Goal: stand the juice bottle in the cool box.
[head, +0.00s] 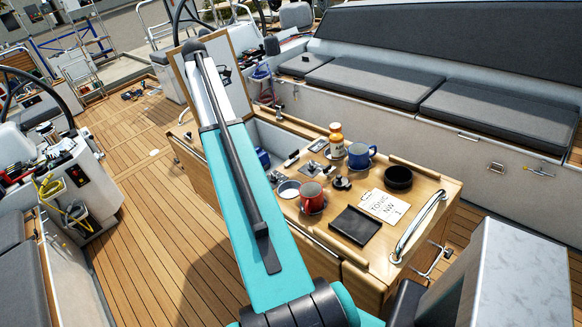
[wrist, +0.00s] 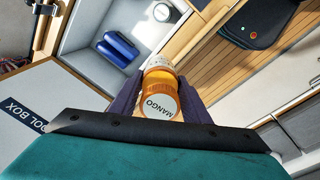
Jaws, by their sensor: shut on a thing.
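The orange juice bottle (wrist: 159,101), marked MANGO on its cap, is between the two dark fingers of my gripper (wrist: 158,98) in the wrist view, cap towards the camera. My gripper is shut on it. The pale cool box well (wrist: 82,62) lies beyond and to the left of the bottle, with a wooden rim close by. A panel marked COOL BOX (wrist: 22,110) is at left. In the head view, the cool box (head: 268,136) is partly behind my arm, its raised lid (head: 241,60) behind it. The held bottle and gripper are hidden there. How far the bottle's base is from the box cannot be told.
Blue blocks (wrist: 118,46) and a round pale item (wrist: 162,12) lie in the well. In the head view, another orange bottle (head: 336,146) stands on the table with a blue mug (head: 358,156), red mug (head: 312,194), black bowl (head: 398,178) and black tray (head: 354,226).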

